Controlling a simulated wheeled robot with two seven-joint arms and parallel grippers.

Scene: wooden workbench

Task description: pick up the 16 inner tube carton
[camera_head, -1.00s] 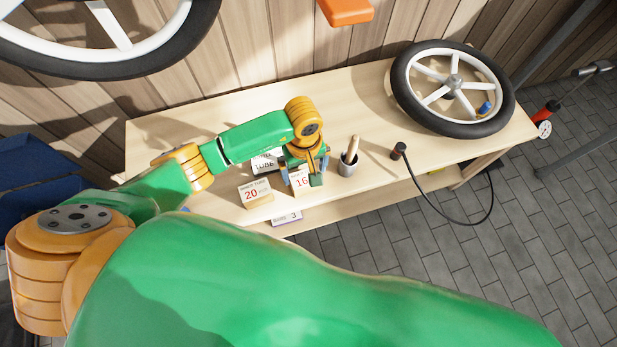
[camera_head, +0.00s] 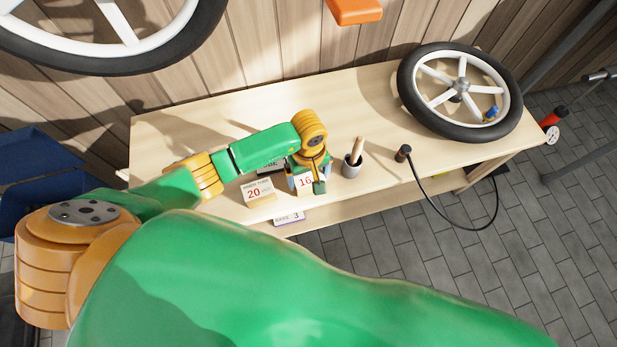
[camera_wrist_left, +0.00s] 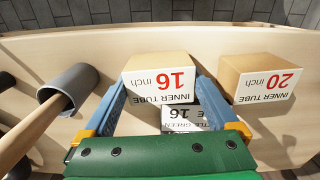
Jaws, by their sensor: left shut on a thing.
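The 16 inner tube carton (camera_head: 305,182) is a small box with a white front and a red 16, near the bench's front edge. In the left wrist view the carton (camera_wrist_left: 160,82) shows its tan top and its label upside down. My left gripper (camera_head: 306,184) is shut on it, with a blue finger against each side, as the left wrist view (camera_wrist_left: 161,86) shows. I cannot tell any gap under the carton. My right gripper is out of view.
The 20 inch carton (camera_head: 258,192) stands close to the left. Another white-labelled box (camera_wrist_left: 190,117) lies beside the held carton. A grey cup with a wooden handle (camera_head: 352,166) stands to the right. A spoked wheel (camera_head: 437,73) and a hose (camera_head: 423,192) lie further right.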

